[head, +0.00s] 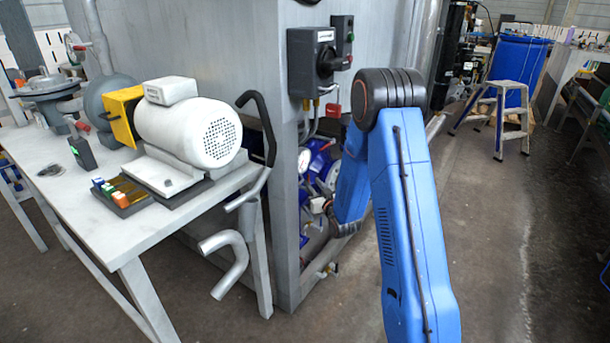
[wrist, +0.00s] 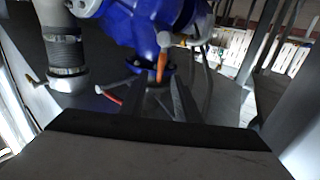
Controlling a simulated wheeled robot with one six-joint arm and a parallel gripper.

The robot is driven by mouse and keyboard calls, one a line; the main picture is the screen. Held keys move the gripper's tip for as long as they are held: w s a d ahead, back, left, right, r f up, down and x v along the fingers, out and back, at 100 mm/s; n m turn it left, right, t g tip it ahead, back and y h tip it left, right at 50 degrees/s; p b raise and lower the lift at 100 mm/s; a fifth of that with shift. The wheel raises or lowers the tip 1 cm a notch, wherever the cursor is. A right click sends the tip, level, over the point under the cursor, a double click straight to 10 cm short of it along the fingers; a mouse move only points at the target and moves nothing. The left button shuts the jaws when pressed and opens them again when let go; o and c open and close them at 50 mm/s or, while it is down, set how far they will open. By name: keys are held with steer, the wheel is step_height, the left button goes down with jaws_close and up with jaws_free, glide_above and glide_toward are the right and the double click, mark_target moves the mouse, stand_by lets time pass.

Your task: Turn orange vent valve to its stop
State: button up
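In the wrist view an orange lever (wrist: 162,66), which looks like the vent valve handle, hangs roughly upright below a blue pump or valve body (wrist: 140,30). My gripper (wrist: 162,90) shows as two dark fingers, spread apart, pointing toward the lever. The lever tip lies between or just beyond the fingertips; I cannot tell whether they touch it. In the head view my blue arm reaches into the grey cabinet opening, where blue equipment (head: 322,165) shows. The orange lever and the fingertips cannot be made out there.
In the head view a cabinet post (head: 287,200) stands left of my arm, beside a workbench (head: 110,225) with a motor.

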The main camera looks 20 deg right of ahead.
steer(key=w, duration=0.9)
steer(key=shift+w+a, duration=0.15)
steer(key=shift+a, duration=0.2)
steer(key=shift+c, duration=0.5)
jaws_close()
